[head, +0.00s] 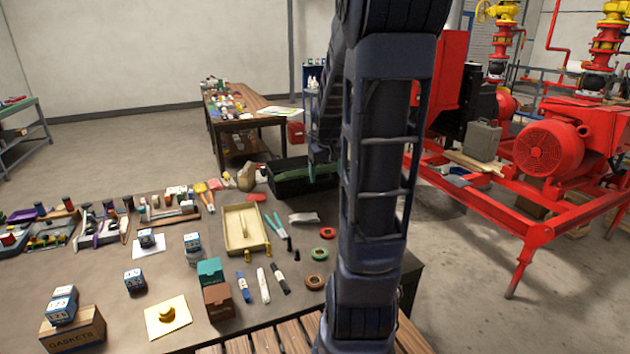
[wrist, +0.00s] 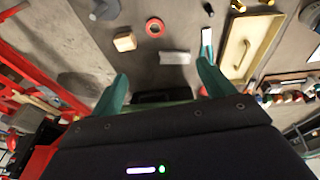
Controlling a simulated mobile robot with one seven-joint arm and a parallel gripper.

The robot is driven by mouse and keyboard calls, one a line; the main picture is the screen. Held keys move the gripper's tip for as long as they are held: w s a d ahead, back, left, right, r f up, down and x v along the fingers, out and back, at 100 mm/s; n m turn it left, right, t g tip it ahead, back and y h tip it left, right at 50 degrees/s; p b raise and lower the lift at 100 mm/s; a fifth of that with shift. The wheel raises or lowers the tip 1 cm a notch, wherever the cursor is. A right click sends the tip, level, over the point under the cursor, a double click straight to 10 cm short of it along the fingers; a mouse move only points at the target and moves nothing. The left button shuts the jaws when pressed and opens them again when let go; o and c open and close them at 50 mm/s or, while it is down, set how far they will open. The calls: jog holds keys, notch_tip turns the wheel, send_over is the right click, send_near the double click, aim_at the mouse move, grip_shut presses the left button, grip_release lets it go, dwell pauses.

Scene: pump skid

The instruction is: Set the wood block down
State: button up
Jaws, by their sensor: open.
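The wood block (wrist: 125,41), a small tan block, rests on the table in the wrist view, near a red ring. It is not visible in the head view, where my arm covers part of the table. My gripper (wrist: 165,86) shows two teal fingers spread wide apart with nothing between them. The block lies beyond the left fingertip, clear of both fingers. In the head view my gripper (head: 318,172) shows only partly behind my arm, by the dark bin at the table's far edge.
The black bin (head: 290,189) stands near my gripper. A beige tray (head: 232,241), teal-handled pliers (head: 276,227), a pale grey piece (wrist: 174,57) and a red ring (wrist: 155,27) lie on the table. The red pump skid (head: 553,147) stands at right. Bare tabletop surrounds the block.

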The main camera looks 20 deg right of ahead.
jog(key=s+a+r, duration=0.2)
jog(key=s+a, duration=0.2)
jog(key=s, duration=0.2)
jog(key=s+a+r+t, duration=0.1)
jog(key=s+a+r, duration=0.2)
jog(key=s, duration=0.4)
jog(key=s+a+r+t+y, duration=0.1)
jog(key=s+a+r, duration=0.2)
jog(key=s+a, duration=0.2)
jog(key=shift+s+a, duration=0.2)
jog(key=shift+s, duration=0.5)
